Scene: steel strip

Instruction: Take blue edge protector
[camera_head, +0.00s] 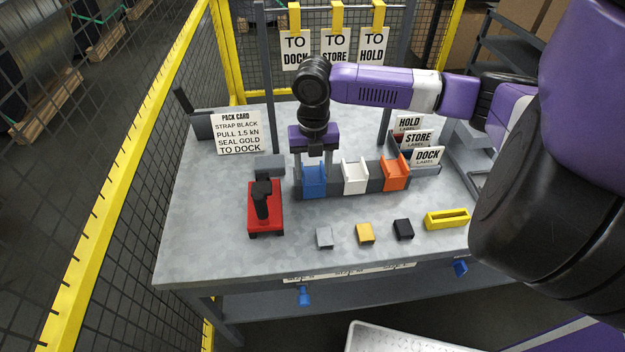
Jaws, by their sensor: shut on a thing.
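The blue edge protector (314,181) stands at the left end of a dark grey holder (335,186) on the table. My gripper (314,168) comes down on it from above, one finger on each side. The gripper is shut on the blue edge protector. The protector's lower part is at the holder, and I cannot tell whether it is lifted at all. A white edge protector (355,177) and an orange edge protector (396,174) stand to its right in the same holder.
A red and black tool (265,208) stands left of the holder. Grey (324,237), gold (365,233) and black (403,229) blocks and a yellow slotted block (447,219) lie in front. Label cards (427,157) stand behind right, a pack card (236,133) behind left. The table's front left is clear.

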